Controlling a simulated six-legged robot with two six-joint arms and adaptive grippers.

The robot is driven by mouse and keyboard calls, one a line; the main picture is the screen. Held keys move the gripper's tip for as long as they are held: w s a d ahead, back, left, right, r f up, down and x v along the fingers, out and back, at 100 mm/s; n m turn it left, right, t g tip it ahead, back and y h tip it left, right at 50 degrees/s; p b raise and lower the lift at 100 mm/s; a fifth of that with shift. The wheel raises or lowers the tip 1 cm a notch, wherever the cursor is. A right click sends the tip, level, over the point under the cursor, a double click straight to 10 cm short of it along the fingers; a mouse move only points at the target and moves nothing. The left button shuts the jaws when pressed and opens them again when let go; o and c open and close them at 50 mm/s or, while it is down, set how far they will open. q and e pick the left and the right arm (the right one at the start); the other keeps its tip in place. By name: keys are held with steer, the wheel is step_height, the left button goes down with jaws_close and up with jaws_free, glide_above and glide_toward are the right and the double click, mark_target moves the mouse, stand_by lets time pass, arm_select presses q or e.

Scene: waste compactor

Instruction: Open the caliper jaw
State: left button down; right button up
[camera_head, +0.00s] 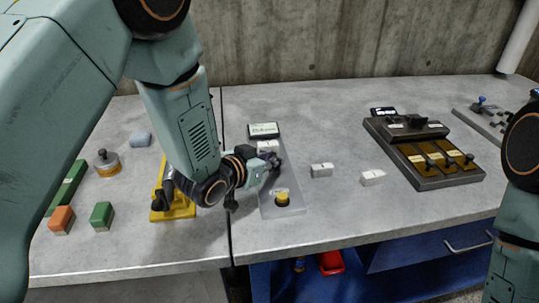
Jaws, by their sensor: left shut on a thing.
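A long grey plate device (279,205), which looks like the caliper, lies on the bench with a dark labelled block (264,131) at its far end and a yellow knob (283,197) near its front end. My left gripper (270,162) reaches over its middle from the left, shut on a small part there. A white labelled block (267,146) shows just beyond the fingertips. The gripper hides the held part and some of the plate, so I cannot tell how far apart the jaws are. My right arm shows at the right edge; its gripper is out of view.
Two white blocks (321,170) (373,177) lie right of the plate. A dark box with brass panels (436,164) stands farther right. A yellow fixture (182,207), an orange block (61,219) and a green block (102,214) are left. A concrete wall (330,40) rises behind.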

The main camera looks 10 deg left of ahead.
arm_select(q)
steer(key=shift+s+d, duration=0.2)
steer(key=shift+s, duration=0.25)
steer(key=c, duration=1.2)
jaws_free()
steer(key=shift+w, duration=0.1)
steer(key=shift+o, duration=0.2)
steer(key=shift+a, duration=0.1)
steer(key=v, duration=1.2)
